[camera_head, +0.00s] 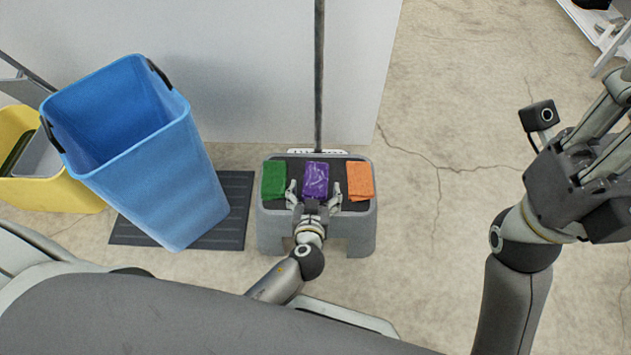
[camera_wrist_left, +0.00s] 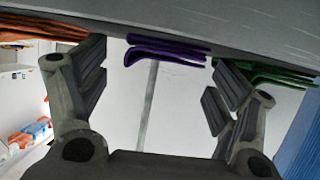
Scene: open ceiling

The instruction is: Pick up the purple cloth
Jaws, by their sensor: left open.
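The purple cloth (camera_head: 316,179) lies folded in the middle of a grey step stool's top (camera_head: 345,206). My left gripper (camera_head: 314,190) is open at the cloth's near edge, its fingers spread to either side. In the left wrist view, which looks upside down, the purple cloth (camera_wrist_left: 165,53) shows as a thin folded edge between the open fingers (camera_wrist_left: 155,75). I see no finger closed on it. My right gripper (camera_head: 600,140) is raised at the right, far from the cloth, and partly cut off by the frame.
A green cloth (camera_head: 274,180) lies left of the purple one and an orange cloth (camera_head: 360,180) lies right of it. A blue bin (camera_head: 150,170) and a yellow bucket (camera_head: 60,195) stand at the left. A pole (camera_head: 319,80) rises behind the stool.

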